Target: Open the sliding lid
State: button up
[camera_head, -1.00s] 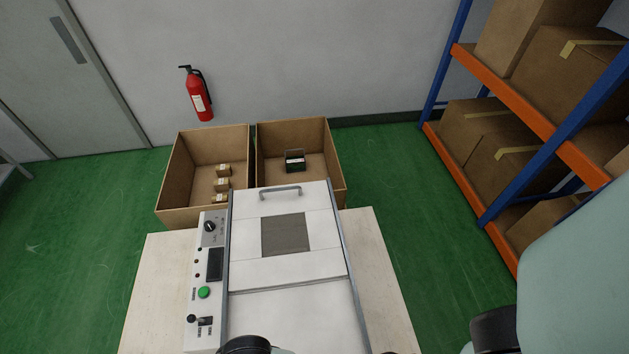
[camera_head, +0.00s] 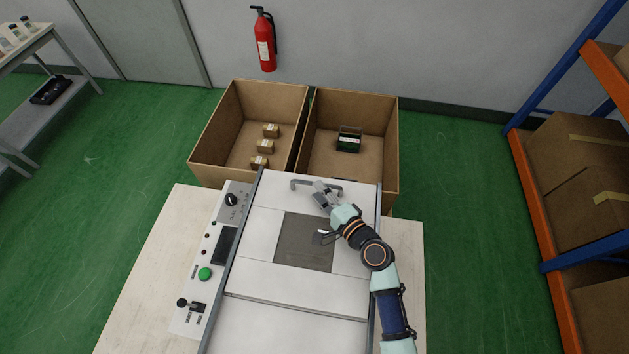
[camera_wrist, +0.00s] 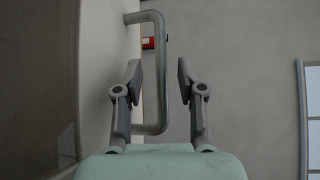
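The white sliding lid (camera_head: 262,219) has a dark square window (camera_head: 303,242) and a grey U-shaped handle (camera_head: 302,184) near its far edge. In the head view my gripper (camera_head: 322,191) is over the far part of the lid, at the handle. In the wrist view my gripper (camera_wrist: 159,72) is open, with its two fingers apart. The handle's bar (camera_wrist: 160,80) shows between the fingers, with the left finger on the lid side. Whether either finger touches the bar, I cannot tell. The lid's surface (camera_wrist: 98,60) fills the left of the wrist view.
A control panel (camera_head: 221,247) with a green button runs along the machine's left side. Two open cardboard boxes, left (camera_head: 225,135) and right (camera_head: 378,150), stand just beyond the table (camera_head: 150,270). A shelf rack (camera_head: 545,210) stands at the right.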

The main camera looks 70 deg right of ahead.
aim_at(311, 182)
jog(key=x, duration=0.4)
jog(key=shift+w+d, duration=0.1)
jog(key=shift+w, duration=0.15)
grip_shut()
